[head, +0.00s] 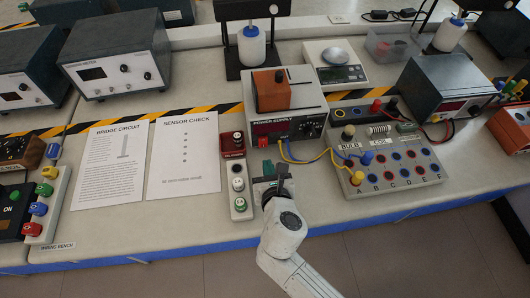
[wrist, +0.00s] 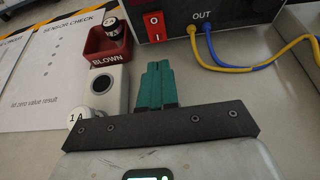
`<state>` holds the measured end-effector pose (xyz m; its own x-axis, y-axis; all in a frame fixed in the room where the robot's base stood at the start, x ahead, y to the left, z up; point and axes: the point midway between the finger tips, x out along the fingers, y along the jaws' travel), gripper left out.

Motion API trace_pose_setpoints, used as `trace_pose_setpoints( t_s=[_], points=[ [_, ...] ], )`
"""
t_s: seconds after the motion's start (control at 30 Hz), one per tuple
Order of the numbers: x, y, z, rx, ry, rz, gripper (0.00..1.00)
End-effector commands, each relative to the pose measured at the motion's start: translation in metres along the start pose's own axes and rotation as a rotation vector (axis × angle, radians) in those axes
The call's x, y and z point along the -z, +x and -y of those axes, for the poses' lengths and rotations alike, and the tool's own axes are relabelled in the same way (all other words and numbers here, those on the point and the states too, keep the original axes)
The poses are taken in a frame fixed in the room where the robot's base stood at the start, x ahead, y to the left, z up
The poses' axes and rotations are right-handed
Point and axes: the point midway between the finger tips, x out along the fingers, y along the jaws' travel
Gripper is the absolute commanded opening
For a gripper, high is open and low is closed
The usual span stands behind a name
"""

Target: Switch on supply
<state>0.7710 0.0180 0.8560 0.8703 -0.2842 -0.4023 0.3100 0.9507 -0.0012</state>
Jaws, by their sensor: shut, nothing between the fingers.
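The power supply (head: 290,123) is a grey box with a dark front panel, behind my gripper in the head view. Its red rocker switch (wrist: 154,27), marked I and O, shows on the panel in the wrist view; I cannot tell which side is pressed. Yellow and blue leads run from its OUT sockets (wrist: 199,29). My gripper (wrist: 155,66) has teal fingers, shut together and empty. They point toward the panel just below the switch in the picture, apparently short of it. In the head view my gripper (head: 268,167) is in front of the supply, over the bench.
A red BLOWN tray (wrist: 108,46) holding a dark-topped piece and a pale block with a round hole (wrist: 107,90) stand left of my fingers. A white 1A cap (wrist: 77,119) is partly hidden. The terminal board (head: 386,163) with leads lies right. An orange block (head: 270,92) sits on the supply.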

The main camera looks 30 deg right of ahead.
Motion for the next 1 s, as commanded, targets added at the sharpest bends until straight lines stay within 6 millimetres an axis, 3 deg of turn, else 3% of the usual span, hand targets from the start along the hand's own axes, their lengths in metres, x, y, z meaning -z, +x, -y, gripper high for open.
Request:
trace_pose_setpoints(
  t_s=[0.1, 0.33, 1.0],
  points=[
    [-0.003, 0.022, 0.000, 0.001, 0.002, 0.001, 0.00],
    [-0.011, 0.047, 0.000, 0.000, 0.001, 0.001, 0.00],
    [-0.012, 0.057, -0.001, -0.002, 0.001, 0.001, 0.00]
  ],
)
